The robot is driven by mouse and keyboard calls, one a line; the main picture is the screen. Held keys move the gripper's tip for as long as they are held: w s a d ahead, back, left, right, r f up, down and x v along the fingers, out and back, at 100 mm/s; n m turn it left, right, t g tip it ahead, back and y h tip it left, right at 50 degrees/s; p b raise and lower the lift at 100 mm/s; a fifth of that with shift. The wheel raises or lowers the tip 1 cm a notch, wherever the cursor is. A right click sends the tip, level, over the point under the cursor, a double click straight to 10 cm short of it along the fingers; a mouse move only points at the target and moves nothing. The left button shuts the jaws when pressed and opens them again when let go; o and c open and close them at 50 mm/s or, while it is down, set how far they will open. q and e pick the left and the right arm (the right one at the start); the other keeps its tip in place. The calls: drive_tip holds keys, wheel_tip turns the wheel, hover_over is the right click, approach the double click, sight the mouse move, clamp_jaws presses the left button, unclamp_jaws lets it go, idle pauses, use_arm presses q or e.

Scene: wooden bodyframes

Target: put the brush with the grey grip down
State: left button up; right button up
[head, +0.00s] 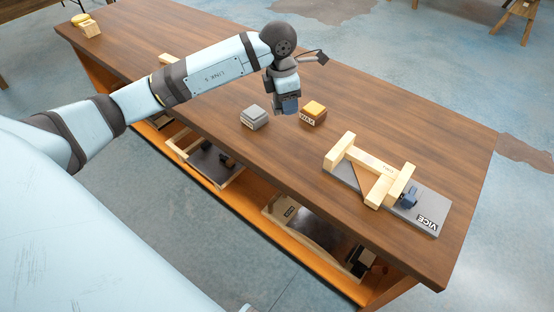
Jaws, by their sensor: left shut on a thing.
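My left gripper (287,106) points down above the middle of the workbench (225,75). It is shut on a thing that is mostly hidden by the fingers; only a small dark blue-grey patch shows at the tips. I take it for the brush with the grey grip, but its grip and bristles cannot be made out. The gripper appears above the bench top, between a grey-topped block (254,117) and an orange-topped block marked WAX (313,112). My right gripper is not in view.
A wooden frame (371,167) sits on a grey board marked VICE (428,221) at the right. A yellow-topped item (81,18) lies at the far left end. Trays (233,178) fill the shelf below. The bench top behind the gripper is clear.

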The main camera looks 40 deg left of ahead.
use_arm(q)
drive_tip(key=w+a+f+n+b, duration=0.2)
drive_tip(key=a+n, duration=0.2)
drive_tip(key=n, duration=0.3)
drive_tip(key=y, duration=0.1)
approach(279, 154)
drive_tip(key=shift+n, duration=0.3)
drive_tip(key=f, duration=0.6)
drive_tip(key=shift+w+a+f+p, duration=0.1)
drive_tip(key=shift+w+f+p, duration=0.2)
drive_tip(key=shift+f+p, duration=0.1)
drive_tip(key=shift+f, duration=0.1)
drive_tip(key=o, duration=0.9)
